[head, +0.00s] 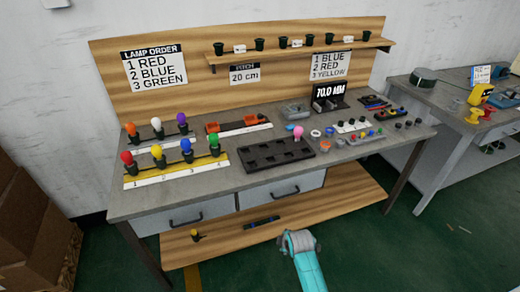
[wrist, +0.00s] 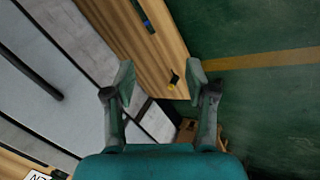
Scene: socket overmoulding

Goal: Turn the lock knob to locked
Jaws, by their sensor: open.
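I cannot make out a lock knob for certain in either view. A small black and yellow piece (head: 195,235) sits on the lower wooden shelf in the head view, and it also shows between the fingers in the wrist view (wrist: 173,80). Whether it is a knob is too small to tell. My gripper (wrist: 161,80) is open and empty in the wrist view, its two fingers wide apart. In the head view my teal arm shows in front of the bench, and the fingers cannot be made out.
The grey workbench (head: 120,207) carries coloured lamps, a black tray (head: 272,164) and many small parts. Two drawers with dark handles (head: 186,220) are under its top. A dark bar-shaped thing (head: 262,222) lies on the lower shelf (head: 225,243). Cardboard boxes (head: 30,215) stand at left; green floor is free in front.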

